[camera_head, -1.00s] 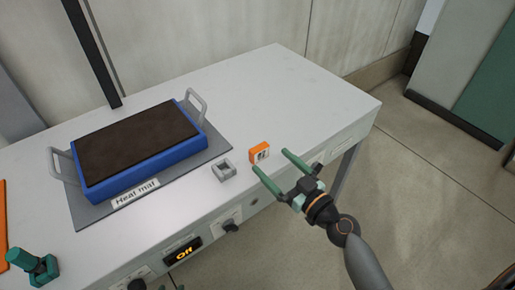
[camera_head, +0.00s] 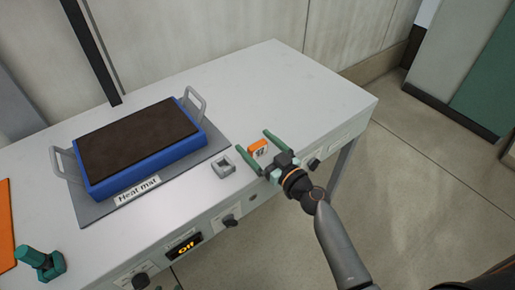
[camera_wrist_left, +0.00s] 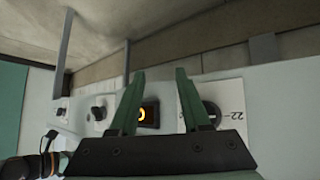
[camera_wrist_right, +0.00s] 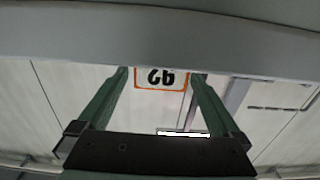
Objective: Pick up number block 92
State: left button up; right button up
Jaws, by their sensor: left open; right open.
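The number block (camera_head: 258,149) is orange with a white face and dark digits, standing on the white table near its front edge. In the right wrist view the block (camera_wrist_right: 162,78) shows 92 upside down, between the fingertips. My right gripper (camera_head: 254,142) is open, its green fingers on either side of the block; I cannot tell whether they touch it. My left gripper (camera_head: 38,262) is at the lower left of the head view. In the left wrist view it (camera_wrist_left: 156,78) is open and empty, facing the table's front panel.
A small grey square holder (camera_head: 223,167) sits just left of the block. The front panel has knobs (camera_head: 231,221) and a display (camera_head: 186,247) reading Off. The table's back right is clear.

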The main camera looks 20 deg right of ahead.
jog(key=c, duration=1.3)
jog(key=shift+c, duration=0.4)
jog(key=shift+r, duration=0.1)
